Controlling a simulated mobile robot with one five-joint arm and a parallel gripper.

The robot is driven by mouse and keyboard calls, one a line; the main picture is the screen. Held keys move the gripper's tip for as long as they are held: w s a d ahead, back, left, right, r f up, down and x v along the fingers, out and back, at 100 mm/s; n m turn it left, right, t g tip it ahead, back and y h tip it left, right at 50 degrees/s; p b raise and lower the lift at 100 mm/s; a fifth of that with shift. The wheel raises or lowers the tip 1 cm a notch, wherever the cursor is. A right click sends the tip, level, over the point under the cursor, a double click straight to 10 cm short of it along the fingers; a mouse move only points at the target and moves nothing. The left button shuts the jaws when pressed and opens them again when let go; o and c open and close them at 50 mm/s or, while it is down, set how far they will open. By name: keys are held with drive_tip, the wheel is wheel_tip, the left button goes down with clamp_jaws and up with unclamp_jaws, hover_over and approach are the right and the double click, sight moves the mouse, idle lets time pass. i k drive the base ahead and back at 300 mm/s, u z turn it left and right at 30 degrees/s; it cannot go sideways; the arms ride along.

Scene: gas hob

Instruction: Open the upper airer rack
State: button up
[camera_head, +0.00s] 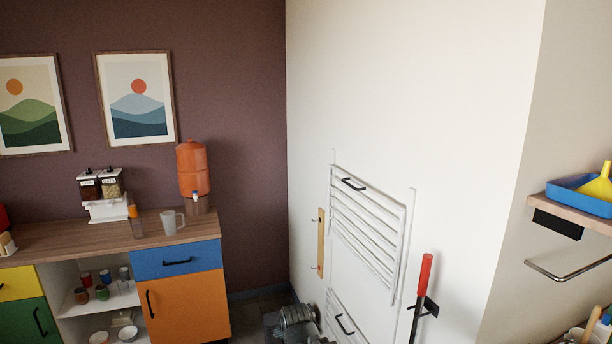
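The upper airer rack (372,228) is a white slatted panel on the white wall, right of centre. It lies folded nearly flat between two white uprights. A black handle (353,185) sits near its top edge. A lower airer rack (338,308) with its own black handle (345,325) is below, cut off by the bottom edge. Grey rounded parts of my arm show at the bottom, in front of the lower wall and left of the lower rack. My gripper's fingers cannot be made out. Nothing of mine touches the upper rack in this view.
A wooden strip with hooks (320,245) is left of the rack. A red-handled tool (425,275) hangs to its right. A shelf with a blue tray (583,194) and a rail (570,272) project at far right. A counter with cabinets (180,297) stands left.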

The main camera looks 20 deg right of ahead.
sight(347, 178)
drive_tip(key=u, duration=0.6)
drive_tip(key=i, duration=1.15)
drive_tip(key=u, duration=0.55)
drive_tip(key=k, duration=0.65)
drive_tip(key=u, duration=0.2)
drive_tip(key=i, duration=0.65)
drive_tip(key=z, duration=0.15)
